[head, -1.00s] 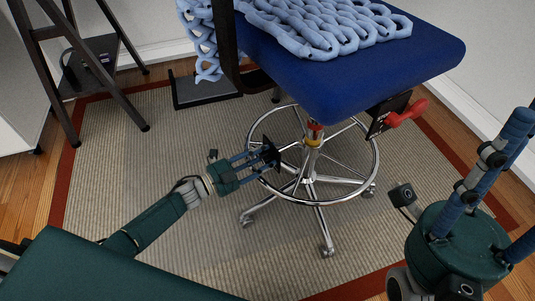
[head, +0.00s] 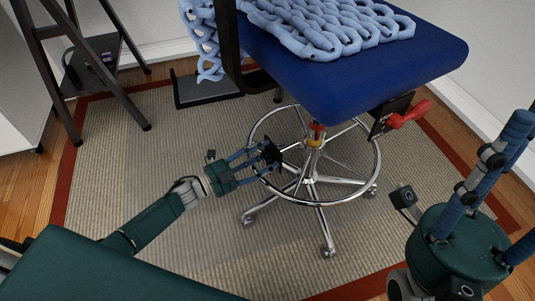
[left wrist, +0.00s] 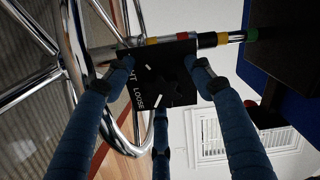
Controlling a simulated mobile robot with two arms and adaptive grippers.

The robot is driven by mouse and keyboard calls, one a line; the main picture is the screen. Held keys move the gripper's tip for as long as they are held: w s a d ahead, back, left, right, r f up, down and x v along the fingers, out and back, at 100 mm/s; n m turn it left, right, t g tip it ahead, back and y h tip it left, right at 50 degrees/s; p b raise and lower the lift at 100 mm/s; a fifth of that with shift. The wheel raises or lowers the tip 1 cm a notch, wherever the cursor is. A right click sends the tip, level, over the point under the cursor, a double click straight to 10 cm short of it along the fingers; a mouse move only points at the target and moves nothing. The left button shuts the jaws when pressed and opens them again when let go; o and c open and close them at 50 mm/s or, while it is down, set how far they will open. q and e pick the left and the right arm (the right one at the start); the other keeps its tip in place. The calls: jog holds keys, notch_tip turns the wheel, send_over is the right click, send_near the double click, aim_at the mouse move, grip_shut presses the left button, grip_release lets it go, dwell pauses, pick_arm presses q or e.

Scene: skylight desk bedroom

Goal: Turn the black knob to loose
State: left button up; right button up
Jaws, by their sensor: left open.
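The black knob (left wrist: 178,90) shows in the left wrist view, dark against a black plate (left wrist: 150,58). The plate has white lettering; "LOOSE" is readable, and another word is partly covered. A short white mark lies near "LOOSE"; I cannot tell clearly where the knob points. My left gripper (left wrist: 152,78) is open, its fingers spread around the knob and plate; contact is unclear. In the head view my left gripper (head: 268,156) is at the chair's foot ring, and its fingers hide most of the plate. My right gripper (head: 512,190) is at the right with its fingers apart, empty.
The blue chair seat (head: 345,75) overhangs above, with a knitted blanket (head: 330,28) on it. The chrome foot ring (head: 338,200) is close to my left fingers. A red lever (head: 409,114) sticks out at the right. The rug (head: 170,150) is clear at left.

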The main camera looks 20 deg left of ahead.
pick_arm(q)
jog(key=v, duration=1.1)
jog(key=shift+a, duration=0.1)
